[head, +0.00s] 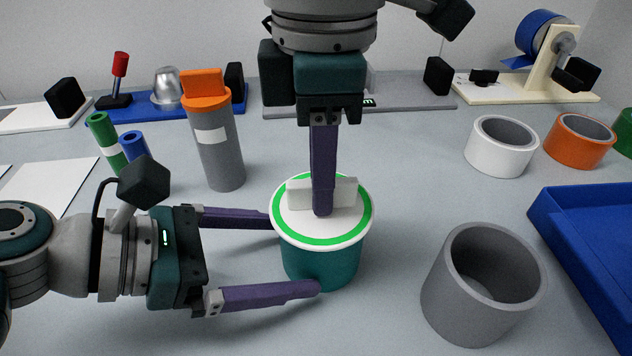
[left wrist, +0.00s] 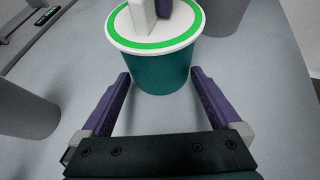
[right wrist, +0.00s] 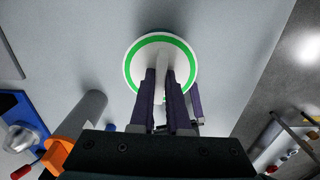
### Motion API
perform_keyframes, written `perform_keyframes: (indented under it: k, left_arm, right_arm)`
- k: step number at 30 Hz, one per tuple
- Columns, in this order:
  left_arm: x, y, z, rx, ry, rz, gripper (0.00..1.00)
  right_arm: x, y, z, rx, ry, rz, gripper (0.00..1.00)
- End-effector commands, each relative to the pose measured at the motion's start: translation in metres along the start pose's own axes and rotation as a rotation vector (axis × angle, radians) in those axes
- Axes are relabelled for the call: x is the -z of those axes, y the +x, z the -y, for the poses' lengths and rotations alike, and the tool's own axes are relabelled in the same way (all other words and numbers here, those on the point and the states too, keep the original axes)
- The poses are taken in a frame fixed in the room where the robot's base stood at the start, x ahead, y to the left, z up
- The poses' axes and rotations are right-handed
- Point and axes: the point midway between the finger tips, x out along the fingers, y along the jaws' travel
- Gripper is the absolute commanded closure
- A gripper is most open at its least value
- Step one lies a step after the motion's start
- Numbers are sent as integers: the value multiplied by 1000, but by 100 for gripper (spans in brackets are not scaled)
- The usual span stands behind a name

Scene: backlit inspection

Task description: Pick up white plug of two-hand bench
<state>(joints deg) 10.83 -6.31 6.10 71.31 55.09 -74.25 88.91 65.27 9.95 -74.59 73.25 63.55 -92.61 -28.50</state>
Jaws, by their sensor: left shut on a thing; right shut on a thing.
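The white plug (head: 300,228) is a round white disc with a green ring and an upright white grip bar. It sits on the mouth of a teal container (head: 318,267); how deep it reaches is hidden. My right gripper (head: 322,210) comes straight down from above and is shut on the grip bar; the right wrist view shows its fingers on both sides of the bar (right wrist: 163,62). My left gripper (head: 295,254) reaches in from the left, low down, shut on the teal container with one finger on each side. The left wrist view shows the container (left wrist: 163,72) between its fingertips.
A grey hollow cylinder (head: 450,290) stands at right, beside a blue tray (head: 585,250). White (head: 485,158) and orange (head: 570,150) rings lie behind. A grey bottle with an orange cap (head: 218,160) stands back left near green and blue tubes. Mounted fixtures line the back.

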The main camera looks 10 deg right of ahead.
Motion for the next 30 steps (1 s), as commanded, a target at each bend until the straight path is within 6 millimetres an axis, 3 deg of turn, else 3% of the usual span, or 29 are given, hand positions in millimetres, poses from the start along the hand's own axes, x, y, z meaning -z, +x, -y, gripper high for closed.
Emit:
perform_keyframes:
  k: [14, 17, 24, 30]
  left_arm:
    - [1, 0, 0, -1, -1, -2, 34]
    - [1, 0, 0, -1, -1, -2, 34]
    - [1, 0, 0, -1, 0, -2, 34]
    - [1, 0, 0, -1, 0, -1, 34]
  right_arm:
    - [1, -4, 0, 1, -1, -2, 100]
    - [1, -16, 0, -1, -2, -2, 100]
    - [1, -67, -1, -4, -1, -3, 100]
    - [0, -95, 0, -1, -1, -1, 100]
